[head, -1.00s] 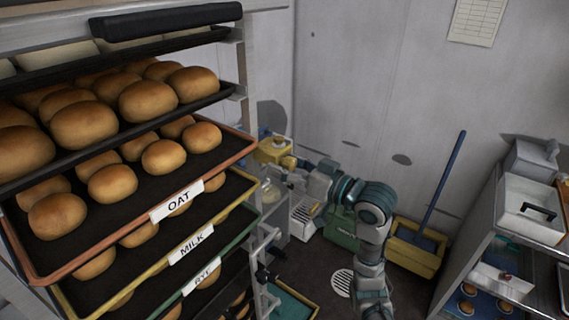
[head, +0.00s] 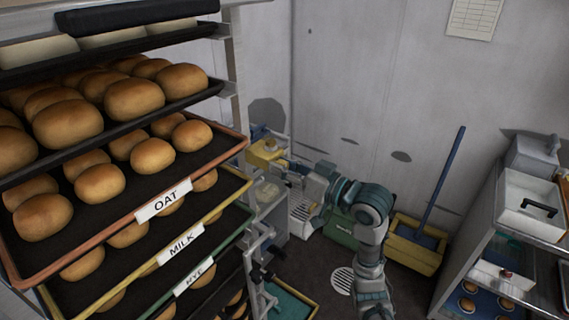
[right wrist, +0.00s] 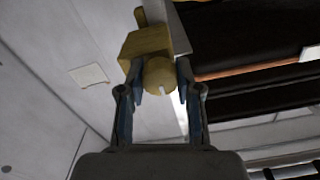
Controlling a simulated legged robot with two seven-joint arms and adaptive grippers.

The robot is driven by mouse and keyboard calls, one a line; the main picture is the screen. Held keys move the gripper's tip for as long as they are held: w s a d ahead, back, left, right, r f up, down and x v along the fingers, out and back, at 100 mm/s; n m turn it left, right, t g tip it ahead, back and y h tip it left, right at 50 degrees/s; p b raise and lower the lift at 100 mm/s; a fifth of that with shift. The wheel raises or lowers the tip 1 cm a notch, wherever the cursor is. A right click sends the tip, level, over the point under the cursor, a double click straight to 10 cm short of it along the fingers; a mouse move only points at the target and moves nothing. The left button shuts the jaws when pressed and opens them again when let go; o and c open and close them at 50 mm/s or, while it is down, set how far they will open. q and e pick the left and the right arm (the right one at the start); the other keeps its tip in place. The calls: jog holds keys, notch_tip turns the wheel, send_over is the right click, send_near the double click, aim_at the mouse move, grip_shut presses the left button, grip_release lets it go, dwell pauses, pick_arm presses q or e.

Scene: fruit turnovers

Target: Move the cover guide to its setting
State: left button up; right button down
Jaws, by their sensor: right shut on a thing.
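A yellow block with a pale round top (head: 264,158) sits above a grey machine beside the bread rack; I take it for the cover guide. In the right wrist view the block (right wrist: 146,46) has a round yellow knob (right wrist: 160,77) with a pale mark, facing me. My right gripper (head: 284,167) reaches it from the right. In the wrist view the gripper's blue fingers (right wrist: 160,85) are closed against the two sides of the knob. The far side of the block is hidden. My left gripper does not show clearly in either view.
A rack at the left holds trays of buns; its orange-rimmed OAT tray (head: 120,226) ends close to the yellow block. A yellow bin (head: 415,250) with a blue handle stands behind my right arm. A shelf unit (head: 470,262) stands at the right. Some floor between is clear.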

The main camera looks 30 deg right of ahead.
notch_tip(320, 180, down, 3)
jog(key=shift+w+r+b, duration=0.1)
jog(key=shift+b, duration=0.3)
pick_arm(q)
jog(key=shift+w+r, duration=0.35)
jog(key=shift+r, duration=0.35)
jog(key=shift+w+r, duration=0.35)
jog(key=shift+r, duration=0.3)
pick_arm(e)
jog(key=shift+a+f, duration=0.1)
jog(key=shift+f, duration=0.2)
jog(key=c, duration=1.2)
grip_release()
jog(key=o, duration=0.4)
jog(key=shift+w, duration=0.1)
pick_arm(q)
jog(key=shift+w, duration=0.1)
pick_arm(e)
jog(key=shift+w, duration=0.15)
jog(key=shift+r, duration=0.15)
jog(key=shift+s, duration=0.2)
